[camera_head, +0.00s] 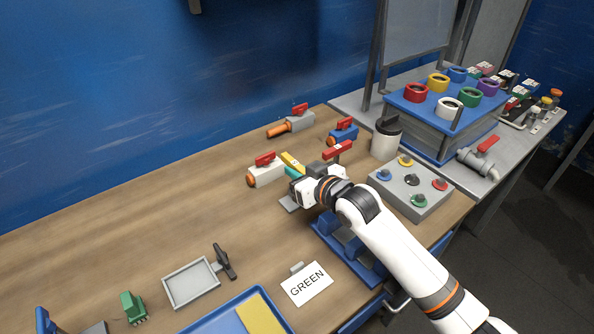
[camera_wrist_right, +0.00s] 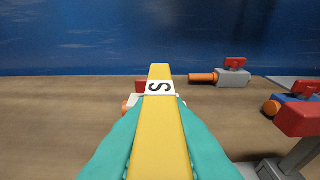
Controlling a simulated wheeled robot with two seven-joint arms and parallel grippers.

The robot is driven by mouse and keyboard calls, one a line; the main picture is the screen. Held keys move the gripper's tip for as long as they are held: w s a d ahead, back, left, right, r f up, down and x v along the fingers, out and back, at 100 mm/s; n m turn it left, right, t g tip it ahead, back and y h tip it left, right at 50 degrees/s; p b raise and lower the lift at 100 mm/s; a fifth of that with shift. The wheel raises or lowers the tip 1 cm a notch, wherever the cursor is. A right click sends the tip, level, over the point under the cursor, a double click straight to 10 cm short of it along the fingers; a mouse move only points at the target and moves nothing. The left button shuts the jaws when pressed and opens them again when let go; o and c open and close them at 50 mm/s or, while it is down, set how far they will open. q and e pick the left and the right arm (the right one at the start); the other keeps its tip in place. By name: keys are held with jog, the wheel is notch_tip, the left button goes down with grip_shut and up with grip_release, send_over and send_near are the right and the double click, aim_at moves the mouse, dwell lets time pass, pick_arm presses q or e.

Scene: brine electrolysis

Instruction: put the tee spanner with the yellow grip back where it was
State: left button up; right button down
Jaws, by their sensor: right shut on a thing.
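My right gripper (camera_head: 295,171) reaches over the middle of the bench, its teal fingers shut on the yellow grip (camera_head: 291,160) of the tee spanner. In the right wrist view the yellow grip (camera_wrist_right: 160,140), with a white label marked "S", lies lengthwise between the two teal fingers (camera_wrist_right: 160,115). The spanner's shaft and lower end are hidden, so I cannot tell whether it touches anything below. A blue rack (camera_head: 363,270) stands at the bench's front edge, partly behind my right forearm. My left gripper is out of view.
A white valve with a red handle (camera_head: 266,172) sits just left of the gripper. A grey valve (camera_head: 298,122) and a blue valve (camera_head: 344,134) lie behind. A red-topped post (camera_head: 337,150) and a grey knob box (camera_head: 412,190) stand to the right. Bench left is mostly clear.

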jog(key=shift+f, duration=0.55)
jog(key=c, duration=1.4)
grip_release()
jog(key=shift+r, duration=0.1)
jog(key=shift+r, duration=0.35)
jog(key=shift+s+d+r, duration=0.2)
jog(key=v, duration=1.1)
jog(key=shift+s+d+b, duration=0.15)
jog(key=shift+s+b, duration=0.05)
jog(key=shift+b, duration=0.1)
